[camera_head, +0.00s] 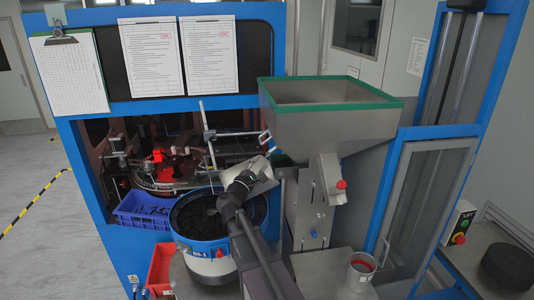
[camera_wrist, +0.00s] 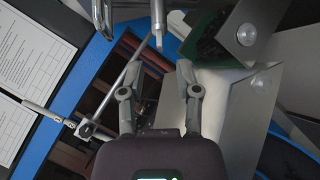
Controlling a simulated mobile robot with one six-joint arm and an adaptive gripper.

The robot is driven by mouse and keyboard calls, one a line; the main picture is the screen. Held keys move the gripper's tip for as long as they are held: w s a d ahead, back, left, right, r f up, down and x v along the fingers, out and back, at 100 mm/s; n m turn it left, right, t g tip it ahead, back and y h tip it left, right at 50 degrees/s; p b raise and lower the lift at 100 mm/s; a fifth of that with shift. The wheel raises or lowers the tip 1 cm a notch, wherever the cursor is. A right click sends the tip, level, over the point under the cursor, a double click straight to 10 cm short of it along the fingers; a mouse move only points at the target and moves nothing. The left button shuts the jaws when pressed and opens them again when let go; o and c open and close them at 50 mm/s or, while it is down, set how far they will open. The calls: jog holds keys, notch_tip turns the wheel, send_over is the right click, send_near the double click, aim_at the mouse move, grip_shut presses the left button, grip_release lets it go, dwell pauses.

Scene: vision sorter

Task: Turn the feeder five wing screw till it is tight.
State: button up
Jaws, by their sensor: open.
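My gripper (camera_wrist: 159,70) is open in the wrist view, with nothing between its two dark fingers. In the head view my dark arm reaches up over the blue-white feeder bowl (camera_head: 201,252); its fingers cannot be made out there. I cannot identify the wing screw with certainty. A red knob (camera_head: 341,184) sits on the grey chute below the hopper (camera_head: 330,123). In the wrist view two round metal fastener heads, an upper one (camera_wrist: 247,34) and a lower one (camera_wrist: 261,84), show on grey plates right of the fingers, apart from them.
A blue machine frame (camera_head: 180,107) stands behind, with a blue crate (camera_head: 146,209) and a red bin (camera_head: 160,268) at left. A metal cup (camera_head: 360,272) stands right of the bowl. Thin metal rods (camera_wrist: 127,80) cross near the left finger. Open floor lies at far left.

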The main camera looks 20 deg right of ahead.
aim_at(267, 154)
jog(key=shift+p+x, duration=0.55)
jog(key=shift+x, duration=2.35)
grip_shut()
